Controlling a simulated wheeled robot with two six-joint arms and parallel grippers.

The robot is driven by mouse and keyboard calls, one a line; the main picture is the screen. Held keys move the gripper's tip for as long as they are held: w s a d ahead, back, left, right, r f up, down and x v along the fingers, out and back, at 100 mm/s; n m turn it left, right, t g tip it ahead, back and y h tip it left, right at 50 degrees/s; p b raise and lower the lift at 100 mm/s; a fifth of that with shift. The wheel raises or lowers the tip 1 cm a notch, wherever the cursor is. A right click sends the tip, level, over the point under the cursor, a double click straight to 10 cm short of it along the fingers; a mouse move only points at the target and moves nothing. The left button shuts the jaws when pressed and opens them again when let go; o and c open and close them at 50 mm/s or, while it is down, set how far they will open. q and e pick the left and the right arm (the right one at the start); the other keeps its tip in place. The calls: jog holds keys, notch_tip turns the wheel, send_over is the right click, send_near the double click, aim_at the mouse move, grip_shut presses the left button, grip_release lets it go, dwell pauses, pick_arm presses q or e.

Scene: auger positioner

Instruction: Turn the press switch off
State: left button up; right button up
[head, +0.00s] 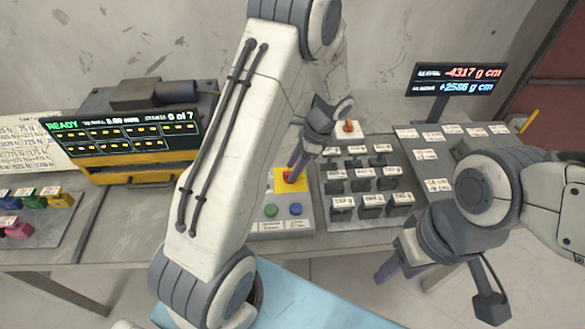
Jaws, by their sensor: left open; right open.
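A grey control box (279,227) on the bench carries a yellow plate (279,187) with a red button (289,175) on it. A green button (270,210) and a blue button (295,209) sit below the plate. I cannot read which part is labelled as the press switch. My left gripper (299,160) is open and points down at the red button, its fingertips over or at it; I cannot tell whether they touch. My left arm hides the area left of the box. My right gripper (402,266) is open and empty, in front of the bench's front edge.
Several dark weights with white labels (363,186) stand on a tray right of the box. An orange-topped item (348,127) stands behind them. A green display (120,132) is at left, a red-and-blue display (458,79) at right. Coloured blocks (40,198) lie far left.

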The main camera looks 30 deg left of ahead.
pick_arm(q)
jog(key=shift+s+a+f, duration=0.1)
jog(key=shift+a+f, duration=0.1)
jog(key=shift+f, duration=0.35)
grip_shut()
